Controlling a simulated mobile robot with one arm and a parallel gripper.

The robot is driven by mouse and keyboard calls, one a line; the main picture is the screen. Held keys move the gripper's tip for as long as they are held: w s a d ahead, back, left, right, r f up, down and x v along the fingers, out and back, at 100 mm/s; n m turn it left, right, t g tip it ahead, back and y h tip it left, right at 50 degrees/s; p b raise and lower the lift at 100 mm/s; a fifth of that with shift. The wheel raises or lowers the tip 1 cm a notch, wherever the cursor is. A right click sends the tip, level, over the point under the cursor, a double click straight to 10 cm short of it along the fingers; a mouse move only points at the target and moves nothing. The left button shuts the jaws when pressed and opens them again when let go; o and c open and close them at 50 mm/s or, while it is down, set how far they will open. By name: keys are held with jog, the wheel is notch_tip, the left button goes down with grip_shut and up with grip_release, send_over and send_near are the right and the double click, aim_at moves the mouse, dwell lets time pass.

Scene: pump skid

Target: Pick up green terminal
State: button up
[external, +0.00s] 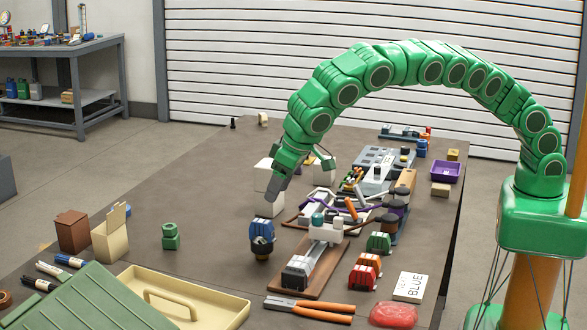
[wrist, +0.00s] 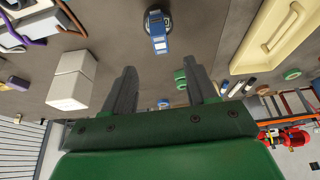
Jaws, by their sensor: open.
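My gripper (external: 275,187) is above the table, left of and apart from the green terminal, pointing down. In the wrist view my gripper (wrist: 160,80) has its two grey fingers spread with nothing held between them. A different green block (external: 171,237) stands alone on the left of the table.
A blue connector (external: 262,236) stands below my gripper and also shows in the wrist view (wrist: 159,30). White blocks (wrist: 74,78) are close by. The table's left-middle is fairly clear.

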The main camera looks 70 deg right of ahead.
jog(key=n+t+h, duration=0.1)
jog(key=n+t, duration=0.8)
jog(key=n, duration=2.1)
send_near(380, 235)
jog(key=w+a, duration=0.1)
jog(key=w, duration=0.1)
jog(key=w+a, duration=0.2)
jog(key=w+a+r, duration=0.1)
jog(key=w+a, duration=0.1)
jog(key=shift+w, duration=0.3)
jog(key=s+d+n, duration=0.2)
jog(key=n, duration=0.1)
jog(key=shift+f+y, duration=0.35)
jog(key=shift+y, duration=0.05)
jog(key=d+n, duration=0.1)
jog(key=d+f, duration=0.1)
jog(key=d+n, duration=0.1)
jog(key=shift+s+d+f+n, duration=0.15)
jog(key=shift+s+f+n, duration=0.15)
jog(key=shift+d+f, duration=0.15)
jog(key=shift+d, duration=0.15)
jog(key=shift+w+f, duration=0.1)
jog(key=shift+w, duration=0.15)
jog(key=shift+x, duration=3.6)
jog(key=c, duration=1.1)
